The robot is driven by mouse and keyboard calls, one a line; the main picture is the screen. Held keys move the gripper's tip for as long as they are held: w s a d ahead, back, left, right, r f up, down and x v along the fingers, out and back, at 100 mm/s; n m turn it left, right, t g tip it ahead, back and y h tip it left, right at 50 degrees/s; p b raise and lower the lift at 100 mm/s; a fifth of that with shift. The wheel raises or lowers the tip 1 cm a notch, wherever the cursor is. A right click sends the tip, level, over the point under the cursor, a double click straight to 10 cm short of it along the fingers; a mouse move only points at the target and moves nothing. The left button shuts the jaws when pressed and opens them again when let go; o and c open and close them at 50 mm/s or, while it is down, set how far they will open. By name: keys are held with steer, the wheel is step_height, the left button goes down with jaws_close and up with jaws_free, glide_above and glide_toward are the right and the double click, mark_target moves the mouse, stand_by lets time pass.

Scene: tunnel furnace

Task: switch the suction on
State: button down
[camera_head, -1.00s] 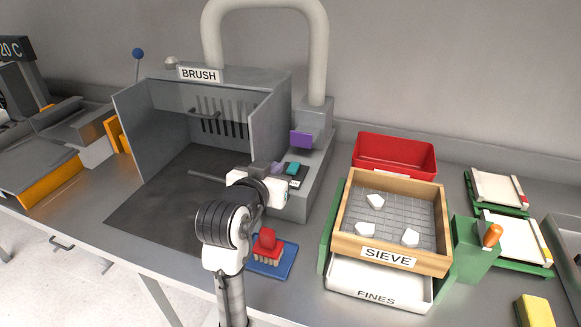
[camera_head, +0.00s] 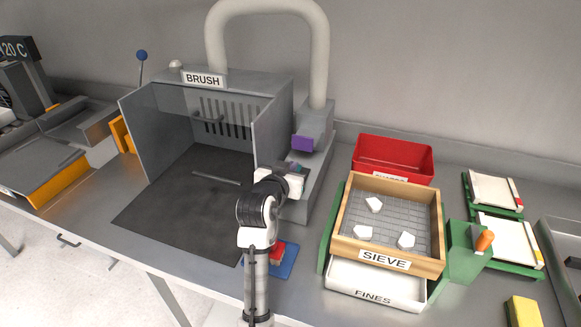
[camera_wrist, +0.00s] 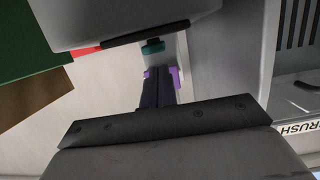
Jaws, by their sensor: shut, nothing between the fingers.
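The brush booth (camera_head: 202,80) has a suction unit (camera_head: 313,118) at its right side, joined to a thick pale duct (camera_head: 319,60). A purple block (camera_head: 303,143) sits on the front of the unit. My gripper (camera_head: 292,172) is over the unit's lower casing, just below the purple block in the picture, and largely covers the controls there. In the wrist view my gripper's dark fingers (camera_wrist: 157,88) are shut and empty. A teal control (camera_wrist: 152,46) shows just beyond their tips, and purple (camera_wrist: 174,78) shows beside them. Contact and the switch's position cannot be told.
Right of the unit stand a wooden sieve (camera_head: 436,218) with white pieces, a fines drawer (camera_head: 375,290) and a red bin (camera_head: 395,155). A red brush (camera_head: 277,253) lies on a blue mat (camera_head: 288,262), partly behind my arm. The booth floor (camera_head: 165,215) holds a thin rod.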

steer(key=shift+f, duration=0.5)
steer(key=shift+f, duration=0.1)
